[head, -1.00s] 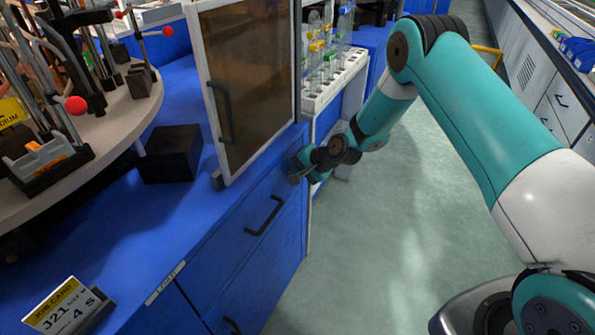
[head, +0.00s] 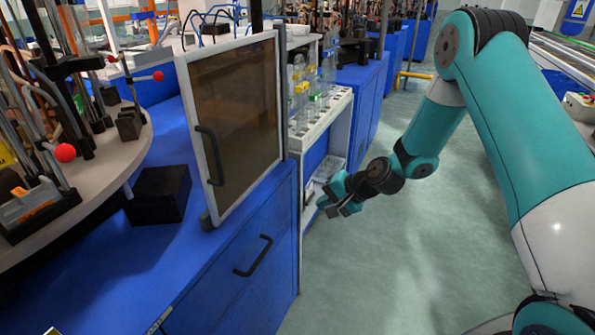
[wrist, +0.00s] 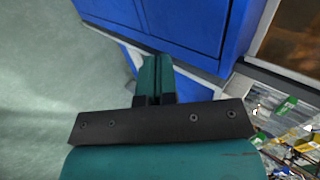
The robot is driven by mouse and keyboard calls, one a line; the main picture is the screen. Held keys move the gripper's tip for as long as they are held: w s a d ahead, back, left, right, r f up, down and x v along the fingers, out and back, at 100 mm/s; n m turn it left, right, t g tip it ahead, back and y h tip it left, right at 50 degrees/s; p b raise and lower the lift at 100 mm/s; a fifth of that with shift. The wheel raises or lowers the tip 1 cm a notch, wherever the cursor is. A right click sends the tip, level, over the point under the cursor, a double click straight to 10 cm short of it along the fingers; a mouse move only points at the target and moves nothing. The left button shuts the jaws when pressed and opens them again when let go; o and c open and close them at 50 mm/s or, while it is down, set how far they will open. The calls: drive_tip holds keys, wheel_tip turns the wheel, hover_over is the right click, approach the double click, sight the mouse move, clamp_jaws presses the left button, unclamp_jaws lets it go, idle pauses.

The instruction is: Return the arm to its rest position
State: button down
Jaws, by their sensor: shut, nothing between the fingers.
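My teal arm reaches in from the right in the head view and bends down to my gripper (head: 336,208). The gripper hangs in front of the white rack stand, over the aisle floor, to the right of the blue cabinet. In the wrist view my gripper (wrist: 154,58) has its two teal fingers together, with nothing held between them. Nothing shows as touching the fingers.
A blue cabinet (head: 225,285) with a brown-paned screen (head: 236,120) on top stands left of my gripper. A white rack (head: 327,118) with several tubes stands behind it. A black block (head: 160,193) sits on the blue bench. The greenish floor (head: 420,270) is clear.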

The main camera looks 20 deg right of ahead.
drive_tip(key=s+a+r+n+g+p, duration=0.2)
drive_tip(key=s+a+r+n, duration=0.25)
drive_tip(key=r, duration=0.55)
drive_tip(key=s+a+r+n+g+p, duration=0.1)
drive_tip(key=s+a+r+n+p, duration=0.2)
drive_tip(key=s+r, duration=0.45)
drive_tip(key=s+r+n+g+h+p, duration=0.1)
drive_tip(key=s+r+n, duration=0.3)
drive_tip(key=s+r, duration=0.3)
drive_tip(key=s+a+r+n+g+h+p, duration=0.1)
drive_tip(key=s+r+n+g+p, duration=0.1)
drive_tip(key=s+r+n, duration=0.2)
drive_tip(key=s+r, duration=0.3)
drive_tip(key=s, duration=0.5)
drive_tip(key=shift+s+a+h, duration=0.25)
drive_tip(key=shift+s+h, duration=0.05)
drive_tip(key=shift+h, duration=0.1)
